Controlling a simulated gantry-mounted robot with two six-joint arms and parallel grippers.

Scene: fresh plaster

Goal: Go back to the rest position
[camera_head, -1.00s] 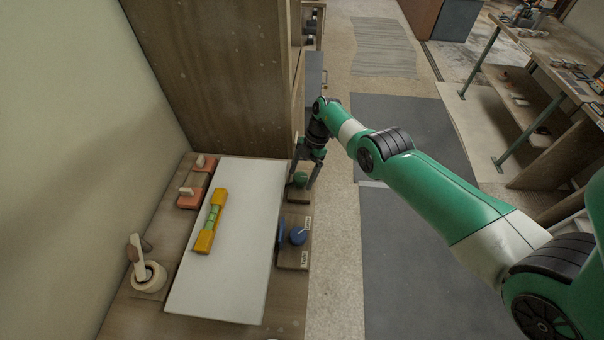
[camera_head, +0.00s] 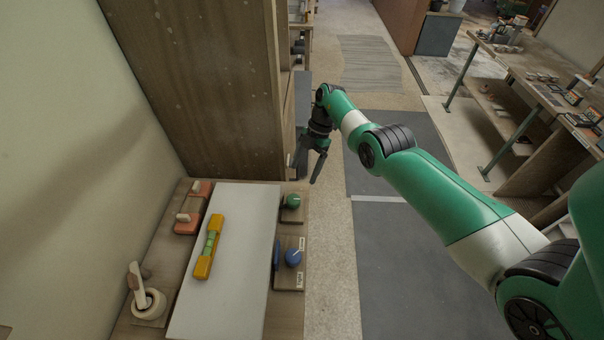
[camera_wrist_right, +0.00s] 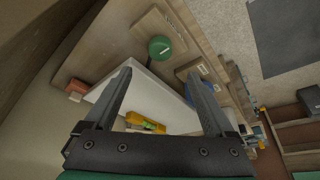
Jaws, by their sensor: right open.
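My right gripper (camera_head: 309,166) is open and empty, raised above the far right end of the workbench (camera_head: 290,318). Its fingers point down in the head view. In the right wrist view, the two fingers (camera_wrist_right: 160,92) are spread apart with nothing between their tips. A green-knobbed tool (camera_head: 292,202) lies on a small wooden board below the gripper; its green knob also shows beyond the fingers in the wrist view (camera_wrist_right: 160,47). My left gripper is in neither view now.
A white board (camera_head: 239,250) carries a yellow level (camera_head: 209,247). Orange-based tools (camera_head: 188,222) and a tape roll (camera_head: 150,303) lie to its left, a blue-knobbed tool (camera_head: 292,257) to its right. A tall wooden cabinet (camera_head: 205,90) stands behind. Floor right of the bench is clear.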

